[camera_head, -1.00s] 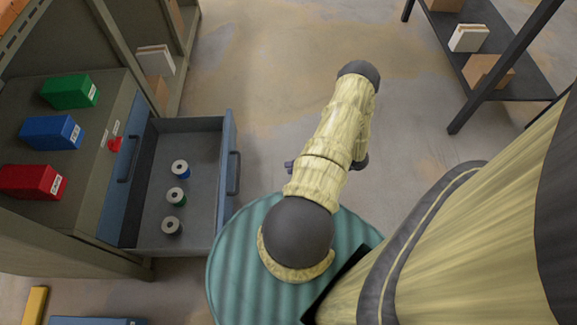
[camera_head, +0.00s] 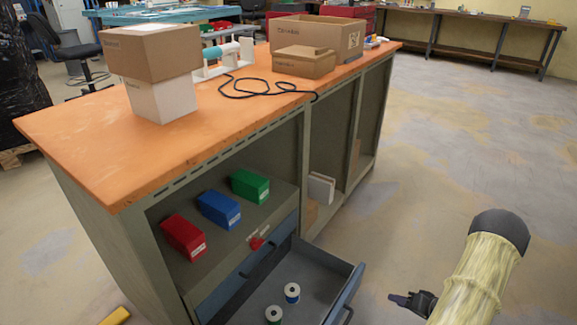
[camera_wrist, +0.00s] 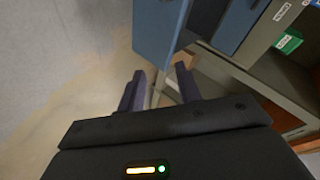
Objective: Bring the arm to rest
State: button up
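My arm, in a pale yellow cover, stands at the lower right of the head view. My gripper (camera_head: 400,299) shows there as a small dark shape to the right of the open drawer, apart from it. In the wrist view my gripper (camera_wrist: 160,70) has its two dark fingers spread, with nothing between them. A blue drawer front (camera_wrist: 158,30) lies beyond the fingertips in that view.
Red (camera_head: 184,238), blue (camera_head: 219,209) and green (camera_head: 250,185) boxes stand on the shelf above the drawer. The orange workbench top (camera_head: 100,150) carries cardboard boxes and a black cable. Open floor (camera_head: 450,140) lies right of the bench.

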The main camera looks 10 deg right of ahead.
jog(key=w+a+r+n+g+h+p, duration=0.1)
jog(key=w+a+r+h+p, duration=0.25)
jog(key=r, duration=0.65)
jog(key=w+a+r+n+g+h, duration=0.1)
jog(key=w+a+r+n+h, duration=0.2)
jog(key=w+r, duration=0.5)
jog(key=s+a+r+n+g+y+p, duration=0.1)
jog(key=s+a+r+g+p, duration=0.1)
jog(key=s+a+r, duration=0.8)
jog(key=s+a+r+g+p, duration=0.1)
jog(key=s+a+r+g, duration=0.2)
jog(key=s+a+r, duration=0.65)
notch_tip(320, 180, up, 34)
jog(key=w+a+p, duration=0.1)
jog(key=a+p, duration=0.1)
jog(key=p, duration=3.6)
jog(key=shift+w+r, duration=0.15)
jog(key=shift+w, duration=0.05)
jog(key=shift+a, duration=0.1)
